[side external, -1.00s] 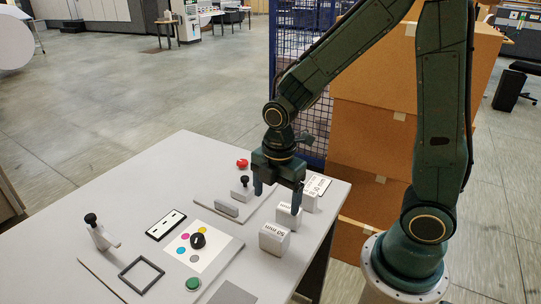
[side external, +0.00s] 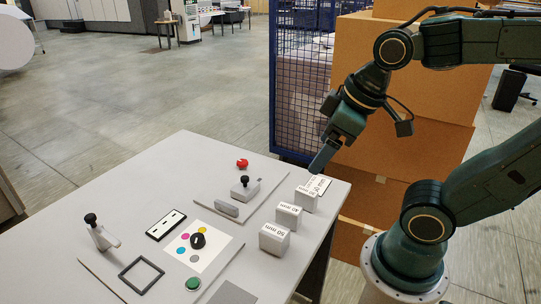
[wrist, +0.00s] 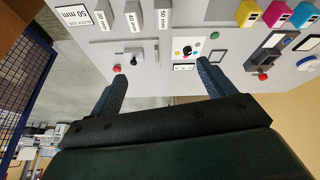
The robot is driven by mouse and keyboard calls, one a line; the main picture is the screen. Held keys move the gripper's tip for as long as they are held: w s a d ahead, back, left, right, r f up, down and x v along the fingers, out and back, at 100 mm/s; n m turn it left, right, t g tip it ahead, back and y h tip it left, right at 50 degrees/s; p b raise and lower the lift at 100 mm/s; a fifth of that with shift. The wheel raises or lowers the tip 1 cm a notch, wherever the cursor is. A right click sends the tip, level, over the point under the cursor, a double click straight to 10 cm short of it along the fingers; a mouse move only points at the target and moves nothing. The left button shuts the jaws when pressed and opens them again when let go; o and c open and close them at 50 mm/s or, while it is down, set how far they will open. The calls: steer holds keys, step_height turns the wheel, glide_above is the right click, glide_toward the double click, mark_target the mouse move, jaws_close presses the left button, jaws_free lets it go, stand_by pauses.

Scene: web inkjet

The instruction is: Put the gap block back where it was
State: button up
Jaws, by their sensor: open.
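Three light grey gap blocks stand in a row along the table's right side: the 50 mm block (side external: 274,240), the 40 mm block (side external: 288,216) and the 30 mm block (side external: 305,199). In the wrist view they show as the 50 mm block (wrist: 165,14), the 40 mm block (wrist: 133,17) and the 30 mm block (wrist: 103,18). A white card (side external: 321,184) marked in mm lies behind the row; it reads 50 mm in the wrist view (wrist: 75,15). My gripper (side external: 322,160) is tilted above the table's far right corner. Its fingers (wrist: 160,72) are apart and empty.
A plate with a black-knobbed slider (side external: 244,183) and a grey bar (side external: 228,210) lies left of the blocks. A red knob (side external: 242,163) is behind it. A colour-dot sheet (side external: 208,260) and a black frame (side external: 141,273) lie nearer. Cardboard boxes (side external: 395,130) stand behind.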

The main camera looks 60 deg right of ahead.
steer(key=shift+s+r+m+t, duration=0.15)
steer(key=shift+s+r+m, duration=0.15)
steer(key=shift+s+m, duration=0.25)
steer(key=shift+s+r+m+t, duration=0.15)
steer(key=shift+s+r+m, duration=0.1)
steer(key=shift+s+m, duration=0.25)
steer(key=shift+w, duration=0.1)
stand_by(0.6)
